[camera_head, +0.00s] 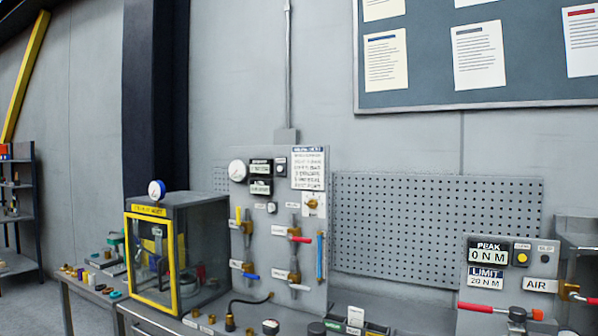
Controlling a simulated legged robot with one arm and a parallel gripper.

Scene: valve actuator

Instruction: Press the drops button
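My gripper is not in view. A grey upright valve panel (256,291) stands on the bench in the middle, with a round white gauge (237,170), two small dark displays (261,176) and valves with red, blue and yellow handles. Small button-like parts sit by the displays (281,162) and below them (272,207). The small labels are too blurred to read, so I cannot tell which part is the drops button.
A yellow-framed clear enclosure (175,258) with a gauge on top stands left of the valve panel. Small fittings lie on the bench (95,285) at the left. A pegboard (430,230) stands behind. A red-handled wrench-like tool (497,310) is at the lower right.

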